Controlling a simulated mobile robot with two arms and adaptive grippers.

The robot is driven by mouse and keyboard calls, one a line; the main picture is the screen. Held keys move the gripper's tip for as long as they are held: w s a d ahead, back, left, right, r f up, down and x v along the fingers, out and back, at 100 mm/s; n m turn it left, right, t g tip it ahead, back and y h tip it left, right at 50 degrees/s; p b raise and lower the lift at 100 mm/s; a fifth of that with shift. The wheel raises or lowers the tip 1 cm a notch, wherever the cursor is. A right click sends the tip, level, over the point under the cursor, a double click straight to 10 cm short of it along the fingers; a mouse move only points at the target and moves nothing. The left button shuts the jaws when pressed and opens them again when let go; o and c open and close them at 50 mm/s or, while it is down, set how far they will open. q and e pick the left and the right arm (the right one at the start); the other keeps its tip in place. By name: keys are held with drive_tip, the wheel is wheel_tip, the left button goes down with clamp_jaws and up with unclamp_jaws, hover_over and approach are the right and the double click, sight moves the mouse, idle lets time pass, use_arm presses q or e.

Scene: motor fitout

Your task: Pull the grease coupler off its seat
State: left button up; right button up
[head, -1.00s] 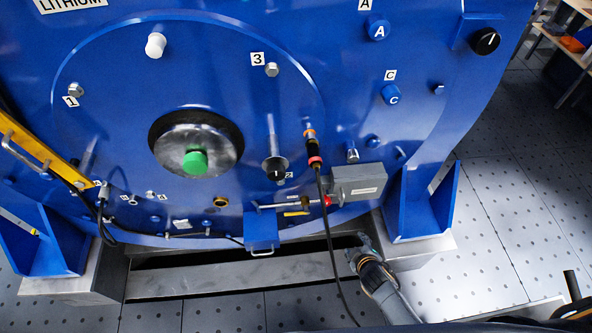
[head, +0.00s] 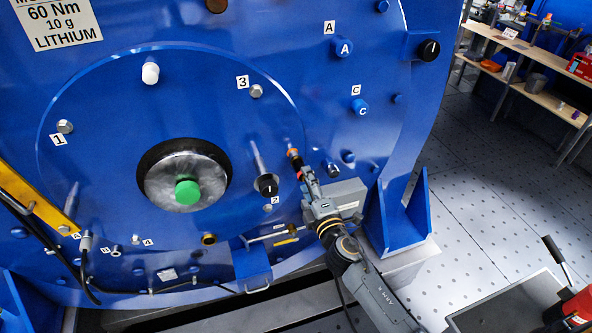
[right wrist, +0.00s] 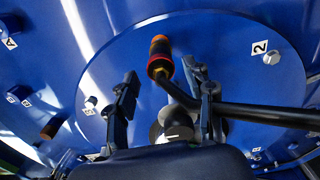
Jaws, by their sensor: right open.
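The grease coupler (head: 296,165), orange at its top and dark below, stands out from the blue motor face, right of the label 3 bolt. In the right wrist view the coupler (right wrist: 160,58) is orange and black with a red-yellow ring. A black hose (right wrist: 262,114) runs from its lower end and bends right past my right finger. My right gripper (head: 308,175) reaches up to the coupler's lower end. In the wrist view the open fingers of the right gripper (right wrist: 158,88) point at the coupler, which appears just beyond their tips. My left gripper is not in view.
A black knob (head: 266,184) sits close left of my right gripper. A grey box (head: 345,195) is behind the gripper, and a blue bracket (head: 398,220) stands to its right.

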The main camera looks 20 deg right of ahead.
sight(297, 162)
idle(0.3)
drive_tip(key=shift+w+a+b, duration=0.2)
drive_tip(key=shift+w+b, duration=0.75)
drive_tip(key=shift+w, duration=3.55)
clamp_jaws()
